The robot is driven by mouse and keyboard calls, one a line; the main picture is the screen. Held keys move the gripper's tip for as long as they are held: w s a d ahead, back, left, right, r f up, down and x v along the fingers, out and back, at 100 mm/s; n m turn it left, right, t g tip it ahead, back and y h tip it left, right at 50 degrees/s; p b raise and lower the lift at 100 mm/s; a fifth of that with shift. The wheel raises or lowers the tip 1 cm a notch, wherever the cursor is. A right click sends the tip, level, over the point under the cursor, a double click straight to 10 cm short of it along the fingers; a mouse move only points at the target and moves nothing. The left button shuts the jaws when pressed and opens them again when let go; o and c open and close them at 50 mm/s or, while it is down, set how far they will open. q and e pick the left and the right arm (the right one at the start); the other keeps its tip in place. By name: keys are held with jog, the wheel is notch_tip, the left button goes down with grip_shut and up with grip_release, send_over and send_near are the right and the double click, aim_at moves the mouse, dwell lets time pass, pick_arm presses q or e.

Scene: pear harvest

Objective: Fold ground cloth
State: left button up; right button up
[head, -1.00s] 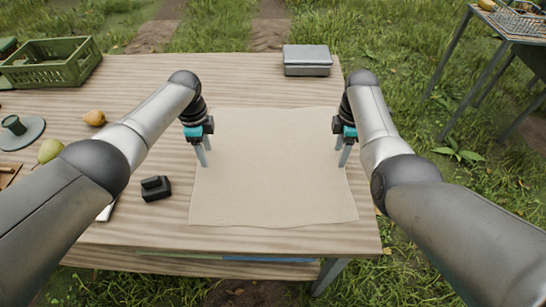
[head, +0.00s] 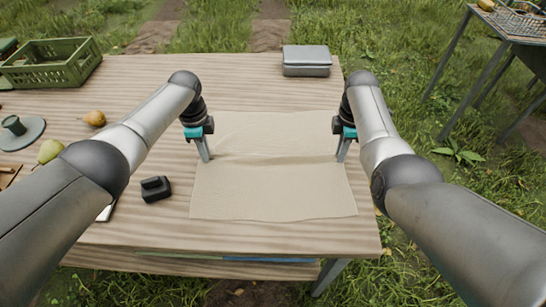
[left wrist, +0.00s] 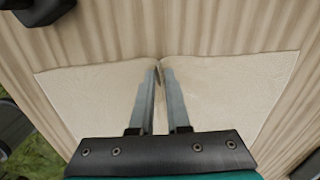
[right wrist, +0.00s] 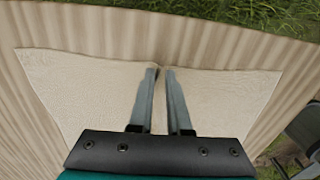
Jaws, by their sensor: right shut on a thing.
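The beige ground cloth (head: 275,190) lies on the wooden table in the head view. A raised crease runs across its middle between my two grippers. My left gripper (head: 206,158) is at the cloth's left edge, and my right gripper (head: 341,158) is at its right edge. In the left wrist view the left fingers (left wrist: 160,72) are close together with the puckered cloth edge pinched between them. In the right wrist view the right fingers (right wrist: 160,72) are shut on the opposite edge. The fingers hide the pinched bits of cloth.
A grey box (head: 307,60) stands behind the cloth. A small black object (head: 155,189) lies to its left. A green crate (head: 50,65), an orange-brown fruit (head: 95,118) and a green pear (head: 50,150) are further left. The table (head: 255,90) is clear between cloth and box.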

pick_arm(q)
jog(key=shift+s+f, duration=0.1)
grip_shut()
pick_arm(e)
jog(key=shift+s+f, duration=0.1)
jog(key=shift+f, duration=0.05)
grip_shut()
